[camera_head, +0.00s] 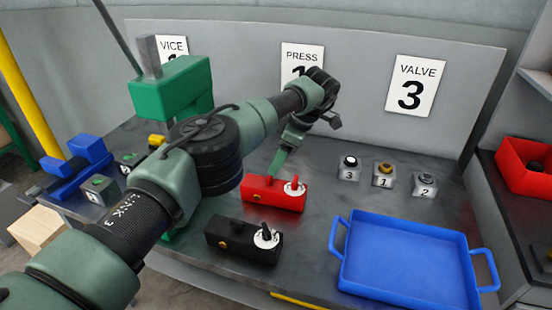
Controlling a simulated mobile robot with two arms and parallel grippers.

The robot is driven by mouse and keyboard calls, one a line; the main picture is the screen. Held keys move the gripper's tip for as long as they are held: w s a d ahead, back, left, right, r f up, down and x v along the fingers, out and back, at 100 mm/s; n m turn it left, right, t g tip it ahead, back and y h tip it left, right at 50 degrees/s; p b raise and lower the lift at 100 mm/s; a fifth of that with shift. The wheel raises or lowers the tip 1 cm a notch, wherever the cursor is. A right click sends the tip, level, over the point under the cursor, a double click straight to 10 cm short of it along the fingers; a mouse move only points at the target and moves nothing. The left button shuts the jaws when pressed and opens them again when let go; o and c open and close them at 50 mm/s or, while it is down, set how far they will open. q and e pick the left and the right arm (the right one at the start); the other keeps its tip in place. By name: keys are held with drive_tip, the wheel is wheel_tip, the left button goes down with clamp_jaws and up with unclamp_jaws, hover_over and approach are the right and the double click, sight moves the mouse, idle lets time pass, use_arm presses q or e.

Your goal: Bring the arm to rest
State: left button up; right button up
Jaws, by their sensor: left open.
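My left arm comes in from the lower left and reaches over the grey workbench (320,222). It bends down at the wrist, and my left gripper (281,158) hangs near a red box (262,195) with a white dial. The gripper is open and I see nothing held in it. Its fingertips are small here, and I cannot tell whether they touch the red box. My right gripper is not in view.
A black box (232,242) with a dial sits in front of the red one. A blue tray (402,262) is at the right front. Numbered buttons (383,177) stand behind it. A green press (178,90) and blue vice (85,160) are left. A red bin (515,155) is far right.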

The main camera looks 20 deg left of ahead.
use_arm(q)
drive_tip(key=shift+p+v, duration=0.4)
drive_tip(key=shift+v, duration=0.75)
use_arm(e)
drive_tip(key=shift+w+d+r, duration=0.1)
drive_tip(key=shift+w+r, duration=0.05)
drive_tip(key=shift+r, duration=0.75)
